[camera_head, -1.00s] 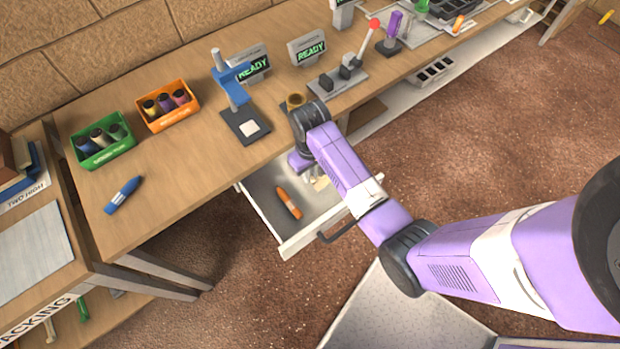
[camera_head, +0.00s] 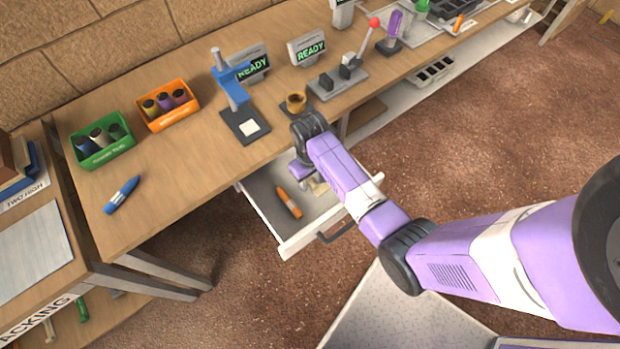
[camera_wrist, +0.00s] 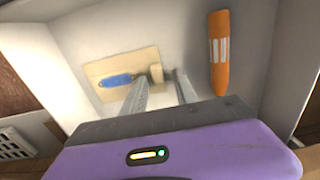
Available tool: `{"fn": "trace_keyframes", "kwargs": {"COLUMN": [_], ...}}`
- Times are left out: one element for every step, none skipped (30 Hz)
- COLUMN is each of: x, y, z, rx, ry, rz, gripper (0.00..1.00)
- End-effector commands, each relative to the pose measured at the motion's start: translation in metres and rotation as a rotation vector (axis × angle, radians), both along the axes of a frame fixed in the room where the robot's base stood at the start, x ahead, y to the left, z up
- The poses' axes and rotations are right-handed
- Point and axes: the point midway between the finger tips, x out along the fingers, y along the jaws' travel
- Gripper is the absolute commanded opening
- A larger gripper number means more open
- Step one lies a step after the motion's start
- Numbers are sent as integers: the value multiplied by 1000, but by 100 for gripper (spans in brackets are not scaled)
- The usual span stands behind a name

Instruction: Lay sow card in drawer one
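The open drawer (camera_head: 312,225) juts from the front of the bench. A cream card (camera_wrist: 110,69) with a blue shape and a small tan tab (camera_wrist: 156,73) on it lies on the drawer floor in the wrist view. In the head view the card (camera_head: 319,187) is mostly hidden by my arm. My gripper (camera_wrist: 162,78) is over the drawer, its two fingers apart with a gap between them. The tab shows between the fingertips; I cannot tell whether they touch it. In the head view the fingers are largely hidden behind my wrist.
An orange marker (camera_head: 289,202) lies in the drawer beside the card. A blue press stand (camera_head: 236,90), a brass cup (camera_head: 296,102) and a red-knobbed lever (camera_head: 373,24) stand on the bench. Green (camera_head: 103,158) and orange (camera_head: 168,120) bins sit left.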

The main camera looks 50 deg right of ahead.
Motion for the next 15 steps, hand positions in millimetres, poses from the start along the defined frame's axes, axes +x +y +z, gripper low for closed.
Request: {"fn": "trace_keyframes", "kwargs": {"x": [0,0,0,0,0,0,0,0,1,1,1,1,2,1,2], "y": [0,0,0,0,0,0,0,0,0,0,0,0,0,0,0], "z": [0,0,0,0,1,2,4,6,9,13,18,24,30,36,45], "rx": [0,0,0,0,0,0,0,-1,-1,-1,-1,-1,-1,-1,-1], "ry": [0,0,0,0,0,-1,-1,-2,-2,-2,-4,-3,-5,-4,-5], "rz": [0,0,0,0,0,0,-1,-1,0,0,0,1,1,1,1], "gripper": [35,35,35,35,35,35,35,35,35,35,35,35,35,35,35]}}
